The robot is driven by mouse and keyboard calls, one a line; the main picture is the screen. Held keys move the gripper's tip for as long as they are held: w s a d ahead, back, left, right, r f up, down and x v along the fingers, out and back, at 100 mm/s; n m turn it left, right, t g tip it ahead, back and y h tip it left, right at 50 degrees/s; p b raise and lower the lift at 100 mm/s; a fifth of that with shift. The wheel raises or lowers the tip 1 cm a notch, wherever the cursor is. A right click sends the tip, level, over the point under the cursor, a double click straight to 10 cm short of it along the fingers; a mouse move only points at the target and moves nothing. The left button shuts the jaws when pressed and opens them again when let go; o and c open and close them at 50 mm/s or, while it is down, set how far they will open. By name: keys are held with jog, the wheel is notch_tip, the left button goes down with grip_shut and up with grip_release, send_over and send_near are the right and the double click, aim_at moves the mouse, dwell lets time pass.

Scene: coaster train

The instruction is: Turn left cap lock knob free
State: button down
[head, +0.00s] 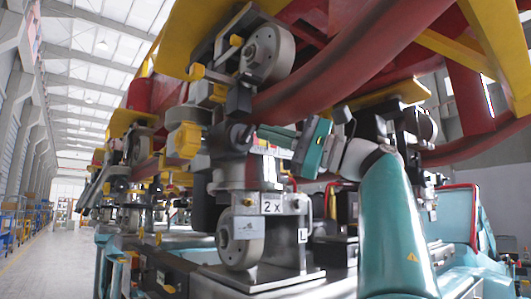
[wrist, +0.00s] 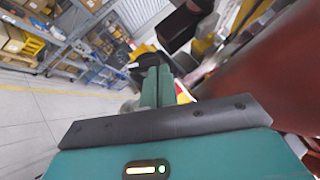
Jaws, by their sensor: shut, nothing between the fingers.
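My gripper (head: 268,138) reaches left from my teal arm in the head view, in front of the wheel assembly under the red track. In the wrist view its two teal fingers (wrist: 157,80) lie side by side, shut with nothing between them. Just past the fingertips is a dark rounded part (wrist: 141,57), partly hidden by them; I cannot tell if they touch. In the head view a yellow block-like part (head: 187,140) sits left of the fingertips, apart from them. I cannot tell which part is the left cap lock knob.
A grey wheel (head: 266,53) hangs above my gripper and another wheel (head: 240,238) stands below, near a "2 x" label (head: 271,203). The curved red track (head: 345,65) runs overhead. In the wrist view a black block (wrist: 184,25) lies ahead; shelves (wrist: 75,40) stand beyond open floor.

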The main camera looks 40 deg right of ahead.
jog(key=shift+a+r, duration=0.15)
jog(key=shift+r, duration=0.45)
dwell(0.6)
dwell(0.3)
jog(key=v, duration=1.3)
jog(key=shift+s+d+f, duration=0.15)
jog(key=shift+s+d, duration=0.1)
jog(key=shift+s, duration=0.05)
